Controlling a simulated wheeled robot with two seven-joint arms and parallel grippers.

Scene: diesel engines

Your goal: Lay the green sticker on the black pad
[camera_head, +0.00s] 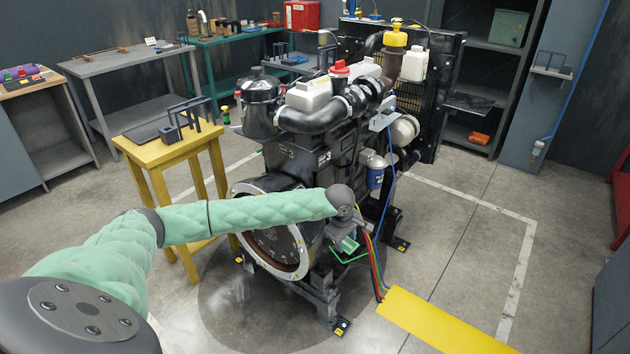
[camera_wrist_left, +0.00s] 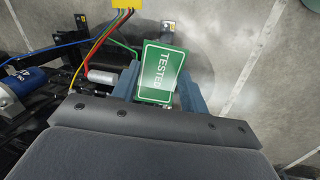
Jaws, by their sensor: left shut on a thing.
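The green sticker (camera_wrist_left: 160,72) has a white border and the word TESTED, and it sits between the blue-grey fingers of my left gripper (camera_wrist_left: 158,88) in the left wrist view. My left gripper (camera_head: 343,238) is shut on it and points down in front of the engine's lower right side in the head view. The sticker's green face shows small there too (camera_head: 347,245). A dark flat plate (camera_head: 148,131) lies on the yellow stool to the left; I cannot tell whether it is the black pad. My right gripper is in neither view.
The diesel engine (camera_head: 318,155) fills the middle, close beside my left arm. Coloured cables (camera_head: 376,268) hang near the gripper and run to a yellow plate (camera_head: 440,325) at the floor. The yellow stool (camera_head: 175,153) stands left. Open floor lies at the right.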

